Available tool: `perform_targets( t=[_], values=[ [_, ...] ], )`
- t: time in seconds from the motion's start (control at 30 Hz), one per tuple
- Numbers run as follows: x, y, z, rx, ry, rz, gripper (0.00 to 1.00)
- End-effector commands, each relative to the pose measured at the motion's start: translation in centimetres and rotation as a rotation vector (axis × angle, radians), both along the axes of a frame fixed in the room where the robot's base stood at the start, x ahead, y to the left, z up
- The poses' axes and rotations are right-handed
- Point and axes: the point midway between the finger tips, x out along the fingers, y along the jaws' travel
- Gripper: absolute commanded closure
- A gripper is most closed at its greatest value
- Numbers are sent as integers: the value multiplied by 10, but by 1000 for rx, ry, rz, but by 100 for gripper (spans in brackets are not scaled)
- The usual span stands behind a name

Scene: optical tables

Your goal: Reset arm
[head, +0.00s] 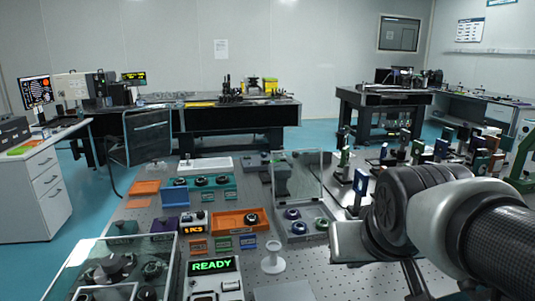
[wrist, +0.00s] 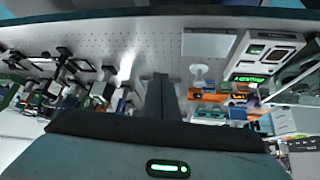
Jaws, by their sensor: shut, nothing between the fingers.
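My arm (head: 420,215) reaches in from the right edge of the head view, above the right part of the perforated optical table. My gripper shows in the wrist view (wrist: 160,96) as a dark narrow pair of fingers held together. It is shut and empty, and it is apart from the things on the table. In the head view the wrist hides the fingertips, so I cannot make them out there.
A device reading READY (head: 213,266), an orange tray (head: 240,222) and a clear-walled case (head: 298,195) stand on the near table. Several optical mounts (head: 425,150) crowd the right side. A glass-covered box (head: 115,265) is at front left.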

Motion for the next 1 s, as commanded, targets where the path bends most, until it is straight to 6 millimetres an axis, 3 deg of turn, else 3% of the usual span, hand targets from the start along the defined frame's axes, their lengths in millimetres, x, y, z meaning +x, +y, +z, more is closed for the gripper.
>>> perform_targets(
  t=[0.2,0.23,0.47,0.8,1.0],
  values=[
    [-82,14,-22,52,155,25,100],
    [-80,14,-3,51,155,25,100],
    [-78,13,56,49,154,22,100],
    [-77,13,170,49,153,21,100],
    [-77,13,193,49,153,21,100]
  ],
)
